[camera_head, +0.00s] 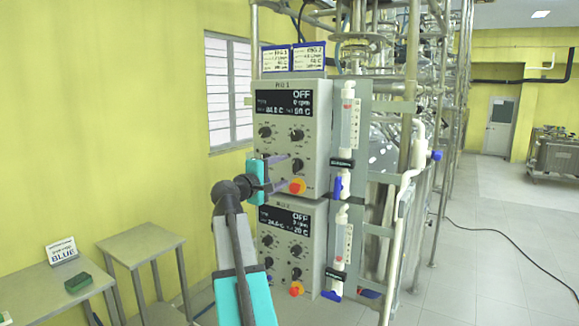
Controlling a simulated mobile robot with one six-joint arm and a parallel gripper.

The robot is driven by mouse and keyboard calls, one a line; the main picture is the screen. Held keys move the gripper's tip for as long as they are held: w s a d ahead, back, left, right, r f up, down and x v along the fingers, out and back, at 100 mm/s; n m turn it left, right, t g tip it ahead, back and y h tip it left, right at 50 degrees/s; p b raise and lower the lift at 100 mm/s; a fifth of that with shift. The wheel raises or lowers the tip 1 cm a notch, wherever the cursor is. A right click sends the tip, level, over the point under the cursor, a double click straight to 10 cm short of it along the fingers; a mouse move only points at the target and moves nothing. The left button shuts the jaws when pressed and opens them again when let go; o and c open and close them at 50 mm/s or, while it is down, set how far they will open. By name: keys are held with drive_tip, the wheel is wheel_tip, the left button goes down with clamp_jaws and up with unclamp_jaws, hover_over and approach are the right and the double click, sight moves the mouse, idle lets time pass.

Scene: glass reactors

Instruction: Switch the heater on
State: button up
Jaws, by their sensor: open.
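The upper control box (258,150), which appears to be labelled RIG 1, has a dark display (290,102) reading OFF and 0 rpm, with small temperature figures that are hard to read. Several black knobs and a red-orange button on a yellow base (297,186) sit below it. The lower control box (312,270) looks alike and its display (285,219) also reads OFF. Which control is the heater's is too small to read. My gripper (284,172) is open and empty in front of the upper box's lower left. It hides part of that panel; contact with a knob cannot be told.
Flow tubes (347,125) with blue valves stand right of the boxes, beside a metal frame and white pipe (416,150). Two small tables (145,243) stand at the left. A black cable (510,240) crosses the otherwise open floor at the right.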

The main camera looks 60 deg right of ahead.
sight(294, 166)
drive_tip(key=shift+d+p, duration=0.7)
drive_tip(key=shift+d, duration=2.3)
